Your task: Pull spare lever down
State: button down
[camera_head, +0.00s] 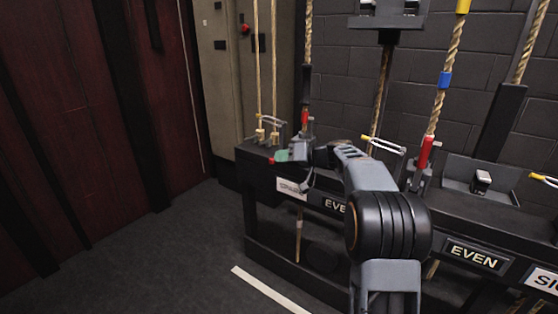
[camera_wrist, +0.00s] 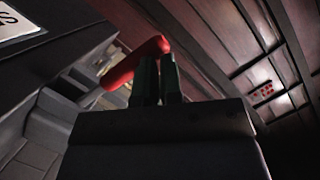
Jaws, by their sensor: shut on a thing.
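The rail (camera_head: 262,172) of rope locks runs across the right half of the head view. A white label (camera_head: 292,188) is on its left end, too small to read there. My gripper (camera_head: 281,156) is at that left end, just above the label. In the wrist view, the dark green fingers of my gripper (camera_wrist: 157,80) are shut on a red lever handle (camera_wrist: 132,64), which sticks out to the left of them and slants. Most of this lever is hidden by my gripper and arm in the head view.
Another red lever (camera_head: 425,152) stands upright to the right, by a rope with a blue band (camera_head: 445,79). A lower sign (camera_head: 476,255) reads EVEN. Ropes hang above the rail. Bare dark floor (camera_head: 170,260) lies at the left, before a dark red curtain (camera_head: 70,120).

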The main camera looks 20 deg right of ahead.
jog(key=shift+a, duration=0.3)
jog(key=s+d+r+p, duration=0.4)
jog(key=s+d+r, duration=0.2)
jog(key=d, duration=0.3)
jog(key=shift+s+r, duration=0.2)
jog(key=shift+s, duration=0.7)
jog(key=s+a+r+m+g+h+p, duration=0.2)
jog(key=s+a+r+g+h+p, duration=0.3)
jog(key=s+a+r+p, duration=0.95)
jog(key=s+d+r+h+p, duration=0.1)
jog(key=s+h+p, duration=0.2)
jog(key=s+p, duration=0.3)
jog(key=s+d+r+h+p, duration=0.1)
jog(key=s+h+p, duration=0.3)
jog(key=p, duration=0.9)
jog(key=shift+s+d+r+m+g, duration=0.3)
jog(key=shift+s+d+g, duration=0.1)
jog(key=shift+s, duration=0.6)
